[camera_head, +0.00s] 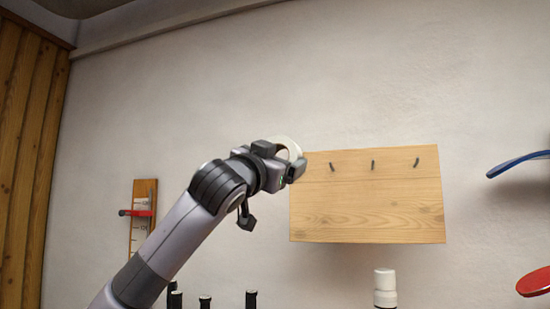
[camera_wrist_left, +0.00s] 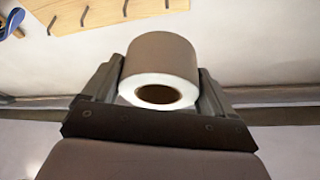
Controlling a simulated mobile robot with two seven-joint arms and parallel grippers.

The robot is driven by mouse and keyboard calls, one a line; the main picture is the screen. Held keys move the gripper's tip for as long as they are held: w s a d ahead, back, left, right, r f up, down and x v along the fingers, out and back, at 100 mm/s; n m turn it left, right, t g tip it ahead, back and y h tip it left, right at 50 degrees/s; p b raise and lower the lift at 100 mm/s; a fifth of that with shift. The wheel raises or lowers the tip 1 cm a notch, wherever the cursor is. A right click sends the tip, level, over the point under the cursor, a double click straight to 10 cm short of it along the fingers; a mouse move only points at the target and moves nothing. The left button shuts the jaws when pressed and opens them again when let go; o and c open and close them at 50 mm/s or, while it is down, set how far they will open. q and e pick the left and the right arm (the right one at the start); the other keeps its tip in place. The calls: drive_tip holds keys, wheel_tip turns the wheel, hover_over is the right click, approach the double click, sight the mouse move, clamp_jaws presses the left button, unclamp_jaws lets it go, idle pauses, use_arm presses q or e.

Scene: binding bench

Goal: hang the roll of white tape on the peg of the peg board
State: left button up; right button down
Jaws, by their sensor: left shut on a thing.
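My left gripper (camera_head: 290,165) is shut on the roll of white tape (camera_head: 290,147), just off the upper left corner of the peg board. In the left wrist view the roll (camera_wrist_left: 160,58) sits between the two fingers of the left gripper (camera_wrist_left: 160,90), with its brown core hole facing the camera. The wooden peg board (camera_head: 366,210) is on the wall with 3 dark pegs (camera_head: 373,165) along its upper part. All the pegs are bare. The board also shows at the top of the left wrist view (camera_wrist_left: 105,14). My right gripper is not in view.
A white-capped bottle (camera_head: 385,285) stands below the board. Several dark bottle tops (camera_head: 251,298) show at the bottom edge. A small wooden rack (camera_head: 143,215) with a red-handled tool is at left. Blue (camera_head: 515,162) and red (camera_head: 535,282) objects are at right.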

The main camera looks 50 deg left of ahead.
use_arm(q)
drive_tip(key=shift+w+a, duration=0.4)
drive_tip(key=shift+w, duration=0.3)
drive_tip(key=shift+w+a, duration=0.35)
drive_tip(key=shift+w, duration=0.3)
drive_tip(key=w+a+p, duration=0.1)
drive_tip(key=w+a, duration=0.1)
drive_tip(key=w, duration=0.2)
drive_tip(key=w+a+p, duration=0.1)
drive_tip(key=w+a, duration=0.1)
drive_tip(key=w, duration=0.2)
drive_tip(key=w+a+p, duration=0.1)
drive_tip(key=w+a, duration=0.1)
drive_tip(key=w, duration=0.2)
drive_tip(key=shift+a+f, duration=0.3)
drive_tip(key=shift+w+a+f, duration=0.1)
drive_tip(key=shift+w+f, duration=0.2)
drive_tip(key=shift+f, duration=0.1)
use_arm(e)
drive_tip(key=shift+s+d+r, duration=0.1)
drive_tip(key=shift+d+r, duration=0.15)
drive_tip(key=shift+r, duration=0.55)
use_arm(q)
drive_tip(key=shift+f, duration=0.1)
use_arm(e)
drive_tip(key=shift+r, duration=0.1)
